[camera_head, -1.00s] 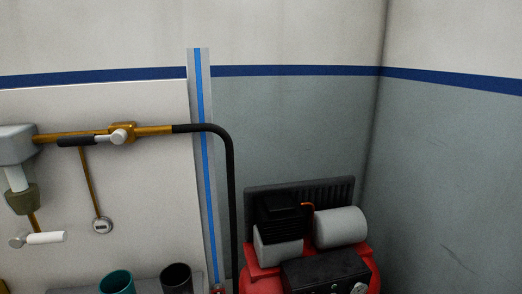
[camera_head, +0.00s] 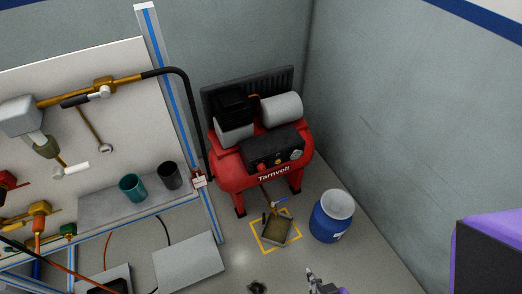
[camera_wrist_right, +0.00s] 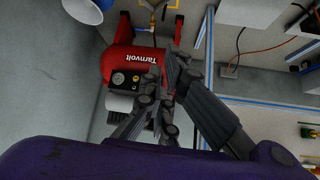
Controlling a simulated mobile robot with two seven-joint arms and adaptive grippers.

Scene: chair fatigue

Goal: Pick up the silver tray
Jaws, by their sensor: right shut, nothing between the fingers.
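A small silver-grey tray (camera_head: 289,229) with a brownish inside lies on the floor, within a yellow marked square below the red compressor. A brass valve is just above it. My right gripper (camera_head: 318,279) shows at the bottom edge of the head view, in front of the tray and apart from it. In the right wrist view the dark fingers (camera_wrist_right: 178,62) are closed together with nothing between them. The tray is not clear in the wrist view. My left gripper is not in view.
The red compressor (camera_head: 237,178) stands behind the tray. A blue drum (camera_head: 328,229) stands right of it. A grey plate (camera_head: 188,263) lies to the left, below a bench with a teal cup (camera_head: 132,188) and a dark cup (camera_head: 169,176). Some floor between is clear.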

